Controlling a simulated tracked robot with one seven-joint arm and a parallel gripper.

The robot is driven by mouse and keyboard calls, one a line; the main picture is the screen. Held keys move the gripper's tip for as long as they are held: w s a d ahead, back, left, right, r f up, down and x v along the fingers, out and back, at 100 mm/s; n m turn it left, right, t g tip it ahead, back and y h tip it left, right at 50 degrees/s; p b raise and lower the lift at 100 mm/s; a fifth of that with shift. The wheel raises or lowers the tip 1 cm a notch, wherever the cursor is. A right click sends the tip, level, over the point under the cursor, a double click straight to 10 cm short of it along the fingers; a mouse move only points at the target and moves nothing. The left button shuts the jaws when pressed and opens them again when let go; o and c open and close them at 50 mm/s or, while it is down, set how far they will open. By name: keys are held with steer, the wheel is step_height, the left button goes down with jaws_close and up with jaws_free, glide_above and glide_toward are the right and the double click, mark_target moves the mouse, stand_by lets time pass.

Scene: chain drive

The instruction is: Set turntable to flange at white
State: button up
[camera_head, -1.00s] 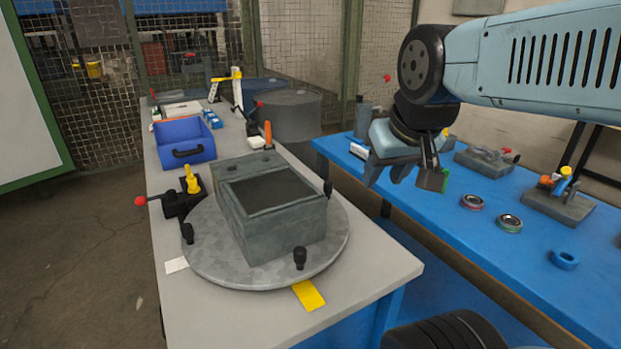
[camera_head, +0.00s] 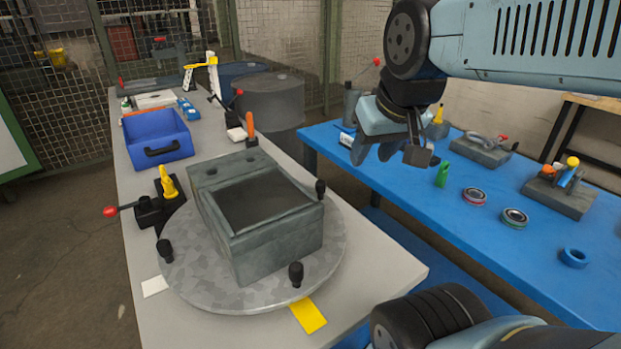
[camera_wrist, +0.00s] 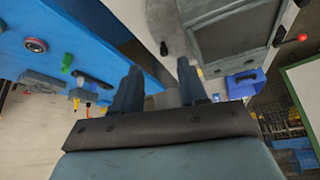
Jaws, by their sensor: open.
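The round grey turntable (camera_head: 180,281) lies on the grey bench, with a grey-green box-shaped housing (camera_head: 278,250) on it. Black knobs stand around its rim, one at the front (camera_head: 296,274), one at the left (camera_head: 165,251) and one at the right. A white mark (camera_head: 154,286) lies on the bench at its left and a yellow mark (camera_head: 308,315) at its front. I cannot tell which face is the flange. My gripper (camera_head: 392,150) is open and empty, above the blue bench's left edge, right of the turntable. In the wrist view its two fingers (camera_wrist: 160,92) stand apart.
A black clamp with a red-tipped lever (camera_head: 148,208) and yellow part stands left of the turntable. A blue bin (camera_head: 158,138) is behind it. The blue bench (camera_head: 420,205) at right carries a green piece (camera_head: 442,175), rings and fixtures. A gap separates the benches.

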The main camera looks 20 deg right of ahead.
steer(key=o, duration=0.3)
steer(key=shift+w+r, duration=0.1)
steer(key=shift+w, duration=0.15)
steer(key=n+g, duration=0.6)
steer(key=n, duration=0.3)
glide_above(320, 182)
step_height(320, 182, down, 13)
step_height(320, 182, down, 13)
steer(key=shift+f, duration=0.2)
steer(key=shift+d, duration=0.1)
jaws_close()
steer(key=shift+t, duration=0.3)
